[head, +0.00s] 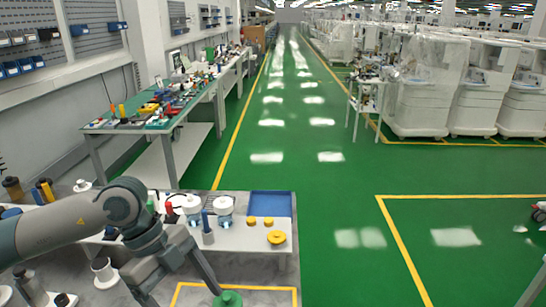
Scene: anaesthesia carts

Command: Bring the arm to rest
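My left arm (70,222) comes in from the left over the near workbench and bends downward at its wrist. My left gripper (182,290) points down at the bottom of the head view. Its two fingers are spread wide apart, with nothing visible between them. A green round-topped part (228,299) lies close by the right finger's tip, cut off by the frame edge; I cannot tell whether they touch. My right gripper is not in view.
The near bench holds a blue tray (270,204), white-and-blue jars (192,206), yellow discs (276,237) and dark cylinders at left. A longer bench (98,126) with tools stands behind. Wrapped white carts (425,85) stand at right. The green aisle (310,190) is clear.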

